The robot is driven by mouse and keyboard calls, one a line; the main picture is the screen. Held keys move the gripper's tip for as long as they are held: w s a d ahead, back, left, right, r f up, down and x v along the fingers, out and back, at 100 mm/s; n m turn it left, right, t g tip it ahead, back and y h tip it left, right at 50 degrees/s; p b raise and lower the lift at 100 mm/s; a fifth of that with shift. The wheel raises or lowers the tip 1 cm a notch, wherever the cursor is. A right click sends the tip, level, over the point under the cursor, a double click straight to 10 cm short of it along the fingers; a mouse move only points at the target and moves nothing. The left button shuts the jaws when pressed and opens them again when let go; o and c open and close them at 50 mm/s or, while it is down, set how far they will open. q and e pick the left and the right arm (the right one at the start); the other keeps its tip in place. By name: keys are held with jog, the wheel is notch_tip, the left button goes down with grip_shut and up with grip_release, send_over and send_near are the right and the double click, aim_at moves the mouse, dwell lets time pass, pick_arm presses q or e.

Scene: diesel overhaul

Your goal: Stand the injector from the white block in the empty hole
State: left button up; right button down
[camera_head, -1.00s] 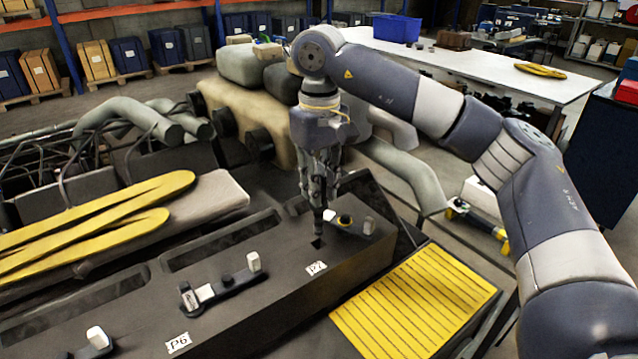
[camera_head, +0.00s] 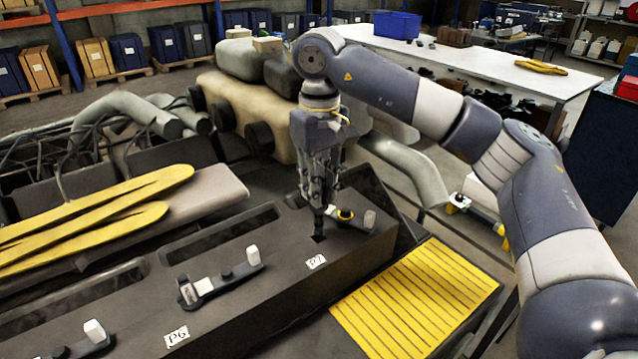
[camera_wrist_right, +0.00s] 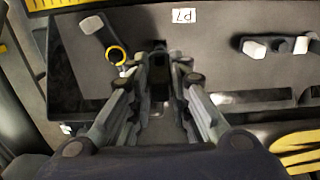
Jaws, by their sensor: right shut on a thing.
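My right gripper (camera_head: 318,203) is shut on the injector (camera_head: 319,222), a dark slim upright body. They are over the grey engine head (camera_head: 250,305), behind the P7 label (camera_head: 316,262). The injector's lower end is at the dark hole (camera_head: 320,238); I cannot tell how far inside it is. In the right wrist view, the gripper fingers (camera_wrist_right: 160,75) close around the dark injector, and its lower end and most of the hole are hidden. My left gripper is not in view. I cannot make out the white block.
A clamp with a yellow ring (camera_head: 345,214) lies close right of the gripper; the ring also shows in the right wrist view (camera_wrist_right: 116,55). Another clamp (camera_head: 220,284) lies near the P6 label (camera_head: 177,336). A yellow ribbed mat (camera_head: 415,300) lies in front.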

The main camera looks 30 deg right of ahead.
aim_at(319, 233)
jog(key=shift+f+b, duration=2.75)
jog(key=shift+f, duration=1.45)
jog(key=c, duration=1.4)
grip_release()
notch_tip(319, 233, up, 12)
jog(key=shift+r, duration=0.1)
